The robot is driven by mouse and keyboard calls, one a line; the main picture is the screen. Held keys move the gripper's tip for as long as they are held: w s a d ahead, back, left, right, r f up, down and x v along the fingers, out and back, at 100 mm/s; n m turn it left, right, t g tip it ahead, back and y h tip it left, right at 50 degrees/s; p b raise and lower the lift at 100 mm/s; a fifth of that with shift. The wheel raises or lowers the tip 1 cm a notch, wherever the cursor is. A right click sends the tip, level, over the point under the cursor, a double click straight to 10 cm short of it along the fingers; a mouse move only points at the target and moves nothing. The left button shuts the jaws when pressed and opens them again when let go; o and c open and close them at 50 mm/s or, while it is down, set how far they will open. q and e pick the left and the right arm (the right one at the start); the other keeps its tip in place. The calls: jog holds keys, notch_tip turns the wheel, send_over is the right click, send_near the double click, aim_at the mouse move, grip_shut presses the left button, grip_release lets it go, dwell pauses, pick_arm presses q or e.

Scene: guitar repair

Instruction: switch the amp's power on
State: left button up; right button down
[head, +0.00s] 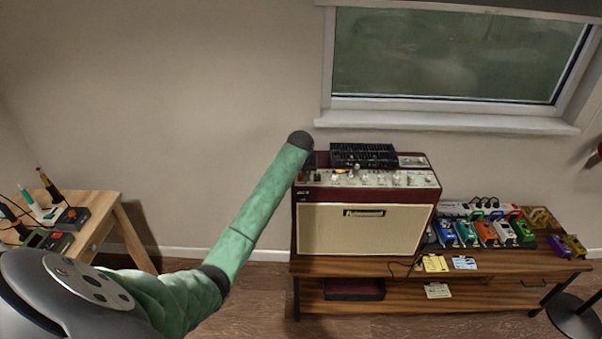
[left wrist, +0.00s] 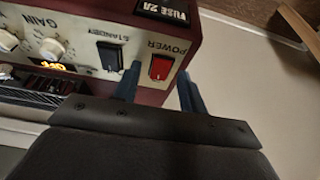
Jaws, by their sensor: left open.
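The amp (head: 342,229) is a dark red cabinet with a cream grille, standing on the wooden bench. Its control panel (head: 410,180) faces up at the front of the top. In the left wrist view the red power switch (left wrist: 161,67) sits beside the label POWER, with the black standby switch (left wrist: 110,56) to its left. My left gripper (left wrist: 159,72) is open and empty, its two fingers on either side of the red switch; I cannot tell if they touch the panel. In the head view my left gripper (head: 309,162) is at the amp's left top corner, mostly hidden by the arm.
Pedals (head: 485,231) in several colours stand right of the amp on the bench (head: 315,266). A black slotted rack (head: 362,155) sits on the amp's top. A wooden table (head: 118,205) with tools is at far left.

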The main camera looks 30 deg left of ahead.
pick_arm(q)
grip_shut()
jog(key=shift+w+a+r+g+h, duration=0.15)
jog(key=shift+w+g+h, duration=0.15)
jog(key=shift+g+h, duration=0.35)
jog(key=shift+w+a+g+h, duration=0.15)
jog(key=shift+g+h, duration=0.2)
jog(key=shift+g, duration=0.6)
jog(key=shift+c, duration=0.2)
grip_release()
jog(key=shift+o, duration=0.2)
